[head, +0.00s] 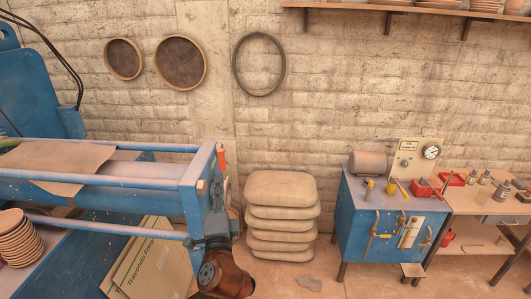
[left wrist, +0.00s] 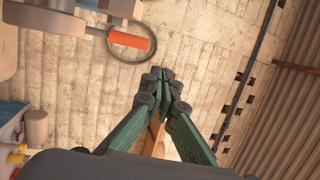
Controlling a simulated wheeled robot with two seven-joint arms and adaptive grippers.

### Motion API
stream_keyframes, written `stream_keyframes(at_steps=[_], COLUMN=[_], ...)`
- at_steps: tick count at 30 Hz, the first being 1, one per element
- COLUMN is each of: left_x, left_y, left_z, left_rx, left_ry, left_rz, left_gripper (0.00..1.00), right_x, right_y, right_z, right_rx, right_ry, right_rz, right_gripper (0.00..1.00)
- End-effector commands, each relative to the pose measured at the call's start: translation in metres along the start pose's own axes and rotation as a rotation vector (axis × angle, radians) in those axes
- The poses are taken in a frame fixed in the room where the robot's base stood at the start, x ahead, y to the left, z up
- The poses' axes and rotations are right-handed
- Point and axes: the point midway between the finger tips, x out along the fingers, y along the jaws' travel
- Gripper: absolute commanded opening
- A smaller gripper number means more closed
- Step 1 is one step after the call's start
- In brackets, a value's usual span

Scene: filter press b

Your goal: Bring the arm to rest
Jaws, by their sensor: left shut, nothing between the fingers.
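My left gripper (head: 217,222) is at the bottom middle of the head view, in front of the right end of the blue press frame (head: 188,190). Its dark body shows there above my brown arm link, but the fingers are hard to make out. In the left wrist view the two green fingers (left wrist: 161,80) meet at their dark tips, shut and empty. I cannot tell whether the gripper touches the frame. My right gripper is in neither view.
An orange handle (head: 221,157) stands at the frame's end; it also shows in the left wrist view (left wrist: 128,39). Stacked sacks (head: 282,190) stand right of the gripper. A blue cabinet (head: 375,235) and a wooden bench (head: 470,200) are farther right. Floor shows between sacks and cabinet.

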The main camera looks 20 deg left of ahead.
Motion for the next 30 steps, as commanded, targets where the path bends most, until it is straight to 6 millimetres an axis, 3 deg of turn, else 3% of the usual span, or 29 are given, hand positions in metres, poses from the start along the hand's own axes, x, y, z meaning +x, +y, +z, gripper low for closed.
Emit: stream_keyframes(at_steps=[2, 5, 8, 14, 17, 21, 24, 30], left_x=[0.0, -0.002, -0.009, -0.055, -0.092, -0.158, -0.21, -0.295], left_y=[0.002, 0.02, 0.065, 0.193, 0.254, 0.326, 0.367, 0.412], left_z=[0.0, 0.004, 0.014, 0.052, 0.074, 0.105, 0.125, 0.153], left_rx=[-0.002, -0.023, -0.079, -0.27, -0.371, -0.515, -0.613, -0.759], left_ry=[0.0, -0.002, -0.01, -0.087, -0.154, -0.28, -0.386, -0.569], left_rz=[0.004, 0.048, 0.155, 0.478, 0.638, 0.846, 0.978, 1.15], left_gripper=[0.0, 0.0, 0.0, 0.0, 0.0, 0.0, 0.0, 0.0], right_x=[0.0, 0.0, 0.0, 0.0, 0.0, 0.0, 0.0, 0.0], right_y=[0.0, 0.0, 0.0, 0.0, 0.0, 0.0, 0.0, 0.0], right_z=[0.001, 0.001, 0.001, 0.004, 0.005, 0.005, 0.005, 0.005], right_rx=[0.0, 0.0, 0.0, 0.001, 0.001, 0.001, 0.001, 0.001], right_ry=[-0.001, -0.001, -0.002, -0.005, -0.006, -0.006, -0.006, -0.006], right_rz=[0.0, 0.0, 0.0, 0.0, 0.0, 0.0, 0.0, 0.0], right_gripper=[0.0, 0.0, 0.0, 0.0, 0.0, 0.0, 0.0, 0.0])
